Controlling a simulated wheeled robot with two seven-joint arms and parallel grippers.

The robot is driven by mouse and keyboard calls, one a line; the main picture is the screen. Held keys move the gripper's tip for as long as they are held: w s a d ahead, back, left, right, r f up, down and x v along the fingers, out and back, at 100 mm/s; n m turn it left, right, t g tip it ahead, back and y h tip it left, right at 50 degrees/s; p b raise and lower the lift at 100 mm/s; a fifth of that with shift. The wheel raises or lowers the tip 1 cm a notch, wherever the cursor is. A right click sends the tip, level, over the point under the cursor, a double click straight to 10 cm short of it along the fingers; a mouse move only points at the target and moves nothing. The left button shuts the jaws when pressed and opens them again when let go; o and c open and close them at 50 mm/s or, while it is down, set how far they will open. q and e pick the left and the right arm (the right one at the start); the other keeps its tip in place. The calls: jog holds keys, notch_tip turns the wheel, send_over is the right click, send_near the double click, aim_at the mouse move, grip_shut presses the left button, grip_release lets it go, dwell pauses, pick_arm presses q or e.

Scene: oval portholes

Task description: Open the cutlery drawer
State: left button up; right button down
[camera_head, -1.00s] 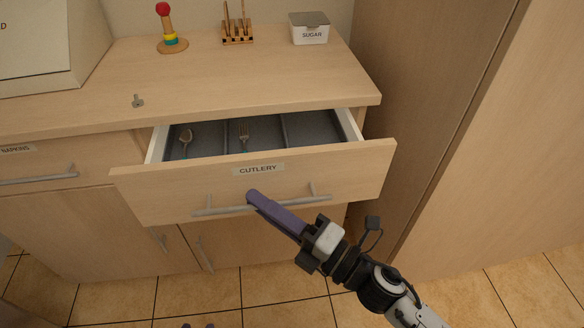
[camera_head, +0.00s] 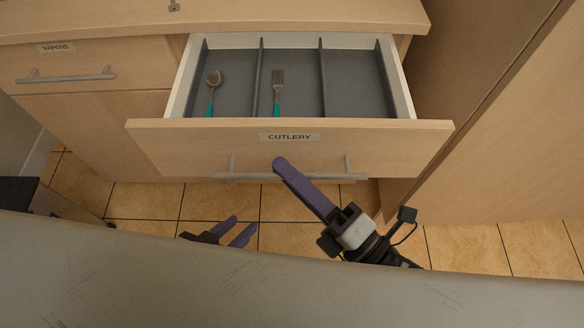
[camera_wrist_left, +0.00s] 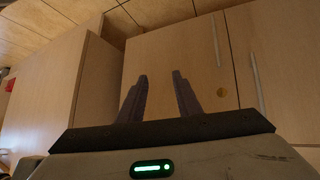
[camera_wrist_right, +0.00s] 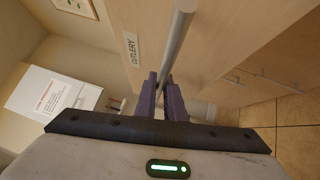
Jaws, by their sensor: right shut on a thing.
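The cutlery drawer (camera_head: 200,146), with a "CUTLERY" label on its wooden front, stands well open in the head view. Its grey insert has three compartments. A spoon (camera_head: 212,88) with a teal handle lies in the left one and a fork (camera_head: 277,90) in the middle one. My right gripper (camera_head: 281,164) is shut on the drawer's bar handle (camera_head: 330,176); the handle also runs between its fingers in the right wrist view (camera_wrist_right: 178,45). My left gripper (camera_head: 237,228) hangs low, its purple fingers apart and empty, also in the left wrist view (camera_wrist_left: 158,82).
The napkins drawer (camera_head: 90,62) to the left is shut. A tall wooden cabinet (camera_head: 490,110) stands close on the right. Cupboard doors (camera_wrist_left: 190,60) face my left gripper. Tiled floor (camera_head: 150,200) shows below the drawer.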

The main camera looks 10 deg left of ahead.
jog(key=c, duration=2.1)
grip_release()
pick_arm(q)
jog(key=shift+w+r, duration=0.15)
jog(key=shift+r, duration=0.05)
jog(key=shift+d+f+b, duration=0.1)
jog(key=shift+f+b, duration=0.05)
jog(key=shift+b, duration=0.25)
pick_arm(e)
jog(key=v, duration=1)
jog(key=shift+s+d, duration=0.1)
jog(key=shift+d, duration=0.1)
